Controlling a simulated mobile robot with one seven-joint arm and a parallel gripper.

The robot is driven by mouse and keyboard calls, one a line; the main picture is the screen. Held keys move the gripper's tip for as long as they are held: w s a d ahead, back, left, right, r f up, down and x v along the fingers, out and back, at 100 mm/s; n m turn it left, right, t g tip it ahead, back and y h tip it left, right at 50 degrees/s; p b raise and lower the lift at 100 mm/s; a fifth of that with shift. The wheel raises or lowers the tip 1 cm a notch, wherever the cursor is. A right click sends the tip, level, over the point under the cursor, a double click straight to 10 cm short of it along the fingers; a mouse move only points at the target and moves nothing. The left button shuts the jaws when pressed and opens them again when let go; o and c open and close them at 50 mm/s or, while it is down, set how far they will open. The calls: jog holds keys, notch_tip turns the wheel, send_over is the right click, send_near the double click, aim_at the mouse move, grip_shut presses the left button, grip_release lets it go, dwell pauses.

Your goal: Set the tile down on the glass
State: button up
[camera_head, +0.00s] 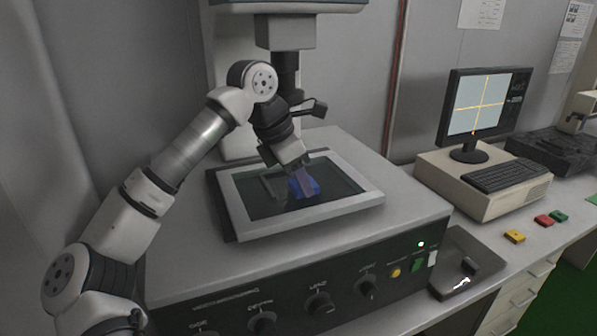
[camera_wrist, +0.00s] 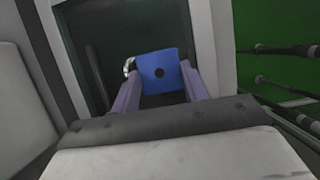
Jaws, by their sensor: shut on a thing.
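The tile is blue with a dark round spot in its middle; it shows in the wrist view (camera_wrist: 158,82) and in the head view (camera_head: 309,187). My gripper, seen in the wrist view (camera_wrist: 160,88) and the head view (camera_head: 303,182), is shut on the tile, with a purplish finger on each side. The dark glass (camera_head: 262,205) lies inside a pale frame on top of the machine, and the tile is over its middle right part. The glass also shows behind the tile in the wrist view (camera_wrist: 110,40). I cannot tell whether the tile touches the glass.
The machine's column (camera_head: 285,75) stands behind the glass. Knobs and lit buttons line its front panel (camera_head: 330,290). A dark tray (camera_head: 455,250) with a small dark block is at the right. A monitor (camera_head: 480,105), keyboard (camera_head: 507,174) and coloured blocks stand farther right.

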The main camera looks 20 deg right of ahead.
jog(key=shift+a+f, duration=0.1)
jog(key=shift+a, duration=0.05)
jog(key=shift+f, duration=0.15)
jog(key=o, duration=1)
jog(key=shift+r, duration=0.25)
jog(key=b+v, duration=0.1)
jog(key=v, duration=0.3)
jog(key=shift+a+r, duration=0.1)
jog(key=shift+r, duration=0.05)
jog(key=a+b, duration=0.1)
jog(key=a, duration=0.5)
jog(key=a+b, duration=0.2)
jog(key=a, duration=0.4)
jog(key=shift+s+a+r, duration=0.1)
jog(key=shift+s+r, duration=0.1)
